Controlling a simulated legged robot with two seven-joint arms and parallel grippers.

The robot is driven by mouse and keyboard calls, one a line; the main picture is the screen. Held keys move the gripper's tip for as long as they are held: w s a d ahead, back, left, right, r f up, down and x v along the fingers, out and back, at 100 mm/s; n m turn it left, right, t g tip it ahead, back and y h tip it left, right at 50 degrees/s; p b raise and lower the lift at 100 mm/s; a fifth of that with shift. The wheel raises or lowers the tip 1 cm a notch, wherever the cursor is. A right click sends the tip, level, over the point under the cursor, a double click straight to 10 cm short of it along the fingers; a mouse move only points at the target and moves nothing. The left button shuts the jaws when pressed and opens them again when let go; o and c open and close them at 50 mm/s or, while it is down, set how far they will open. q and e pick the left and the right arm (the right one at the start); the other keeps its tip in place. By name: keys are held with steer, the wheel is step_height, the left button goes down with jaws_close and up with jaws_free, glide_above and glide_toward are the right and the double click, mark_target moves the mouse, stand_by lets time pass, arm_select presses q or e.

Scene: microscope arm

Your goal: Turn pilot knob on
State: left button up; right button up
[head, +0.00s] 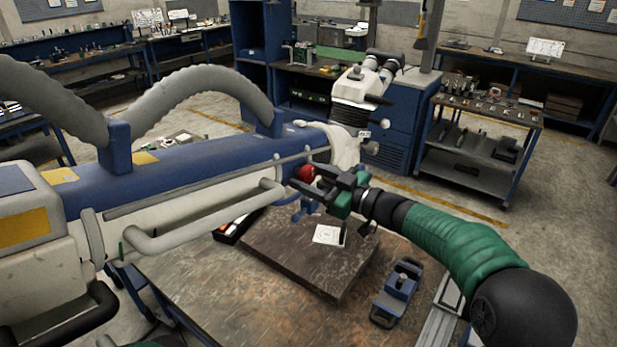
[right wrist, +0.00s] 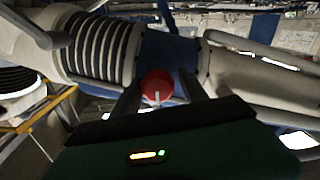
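The red pilot knob (head: 306,173) sits on the side of the blue and white microscope arm (head: 190,165), near its far end. My right gripper (head: 307,184) is at the knob, with its dark fingers apart. In the right wrist view the round red knob (right wrist: 157,84) shows between the two fingers (right wrist: 160,97), with a gap on each side. A pale mark runs down the knob's face. Whether a finger touches it, I cannot tell. My left gripper is not in view.
Below is a worn workbench (head: 200,285) with a dark slab (head: 290,255), a white paper (head: 328,235) and a blue device (head: 397,292). A white handrail (head: 200,232) runs along the arm. A microscope head (head: 360,90) stands beyond. A tool cart (head: 480,130) is at right.

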steer(key=shift+w+d+f, duration=0.2)
steer(key=shift+d+f, duration=0.05)
steer(key=shift+d, duration=0.15)
steer(key=c, duration=0.8)
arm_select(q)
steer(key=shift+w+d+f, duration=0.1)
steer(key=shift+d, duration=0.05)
arm_select(e)
steer(key=shift+s+a, duration=0.1)
steer(key=shift+a, duration=0.1)
steer(key=shift+c, duration=0.2)
